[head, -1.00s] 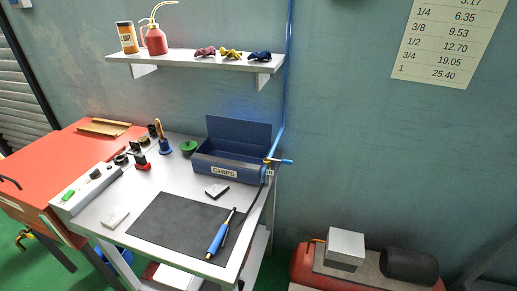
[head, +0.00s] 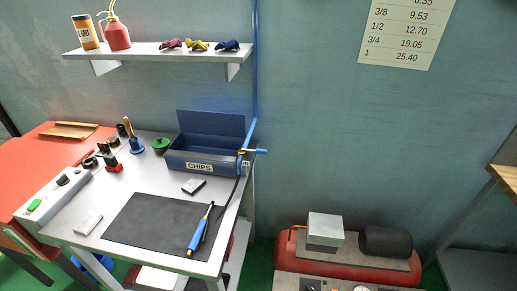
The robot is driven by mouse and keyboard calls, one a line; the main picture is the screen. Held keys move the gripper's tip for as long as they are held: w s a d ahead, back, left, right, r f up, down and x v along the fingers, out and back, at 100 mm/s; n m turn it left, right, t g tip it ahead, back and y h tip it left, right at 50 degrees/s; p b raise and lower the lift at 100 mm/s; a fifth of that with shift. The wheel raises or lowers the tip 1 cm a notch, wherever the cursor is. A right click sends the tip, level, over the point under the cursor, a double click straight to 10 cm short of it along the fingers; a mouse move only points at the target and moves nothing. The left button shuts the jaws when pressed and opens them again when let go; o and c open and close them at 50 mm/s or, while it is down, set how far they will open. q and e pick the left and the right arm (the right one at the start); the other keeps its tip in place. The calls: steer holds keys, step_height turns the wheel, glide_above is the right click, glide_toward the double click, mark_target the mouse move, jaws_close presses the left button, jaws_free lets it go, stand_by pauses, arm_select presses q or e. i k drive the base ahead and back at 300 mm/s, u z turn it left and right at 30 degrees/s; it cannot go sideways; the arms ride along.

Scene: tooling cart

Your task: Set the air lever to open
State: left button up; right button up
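The air lever (head: 254,151) is a small blue handle on a brass-coloured valve at the right end of the blue CHIPS box. It points out to the right, roughly level. A blue air pipe (head: 255,60) runs down the wall to the valve. A dark hose leads from there toward a blue air tool (head: 201,230) lying on the black mat (head: 150,220). Neither of my grippers shows in the head view.
The blue CHIPS box (head: 202,167) stands at the cart's back right with its lid up. A shelf (head: 160,52) hangs above. A red compressor (head: 320,265) with a grey box and black cylinder stands on the floor to the right. Several small tools stand at the cart's left.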

mark_target(258, 151)
steer(key=z, duration=0.05)
steer(key=k, duration=0.65)
steer(key=u, duration=0.65)
steer(key=i, duration=1.1)
